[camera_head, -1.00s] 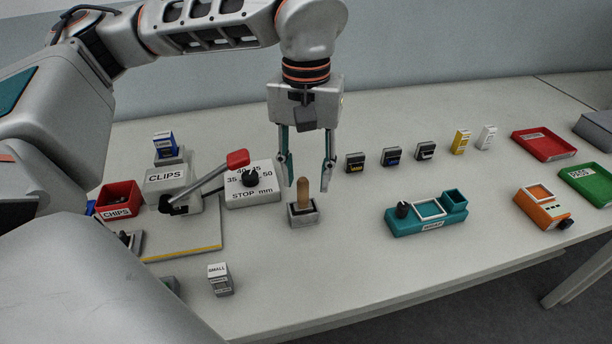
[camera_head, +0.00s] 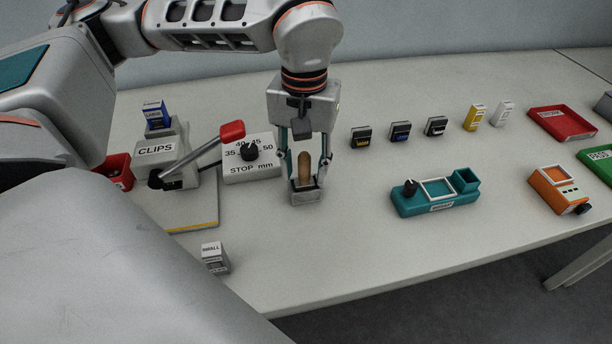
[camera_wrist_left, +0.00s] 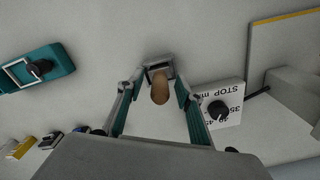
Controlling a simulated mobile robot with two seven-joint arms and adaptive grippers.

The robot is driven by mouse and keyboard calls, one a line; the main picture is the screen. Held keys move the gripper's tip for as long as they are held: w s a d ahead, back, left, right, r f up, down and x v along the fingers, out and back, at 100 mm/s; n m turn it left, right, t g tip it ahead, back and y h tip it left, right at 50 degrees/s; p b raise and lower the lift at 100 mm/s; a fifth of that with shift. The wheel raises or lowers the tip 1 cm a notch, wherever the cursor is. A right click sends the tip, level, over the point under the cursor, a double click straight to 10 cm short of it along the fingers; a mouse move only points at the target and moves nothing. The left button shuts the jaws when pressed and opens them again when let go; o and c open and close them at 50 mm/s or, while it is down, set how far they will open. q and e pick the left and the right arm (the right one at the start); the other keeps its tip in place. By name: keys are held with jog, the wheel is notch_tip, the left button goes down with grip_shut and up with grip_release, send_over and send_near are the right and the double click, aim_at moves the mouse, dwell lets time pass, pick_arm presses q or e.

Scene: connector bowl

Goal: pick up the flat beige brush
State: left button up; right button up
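The flat beige brush (camera_head: 305,166) stands upright in a small grey holder (camera_head: 307,197) on the table, with its rounded tan handle up. In the left wrist view the brush (camera_wrist_left: 160,88) shows end-on in front of the holder (camera_wrist_left: 158,62). My left gripper (camera_head: 306,170) points down over it, with one finger on each side of the handle. The fingers are apart, and gaps show between them and the handle. The wrist view also shows my left gripper (camera_wrist_left: 158,84) open around the brush. The lower part of the brush is hidden in the holder. My right gripper is not in view.
Left of the holder stand a STOP mm block (camera_head: 250,168) with a black knob and a red-handled lever press (camera_head: 190,165). A teal device (camera_head: 435,195) is to the right. Several small boxes stand in a row behind. The table in front of the holder is clear.

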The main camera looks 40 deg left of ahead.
pick_arm(q)
grip_shut()
dwell(0.3)
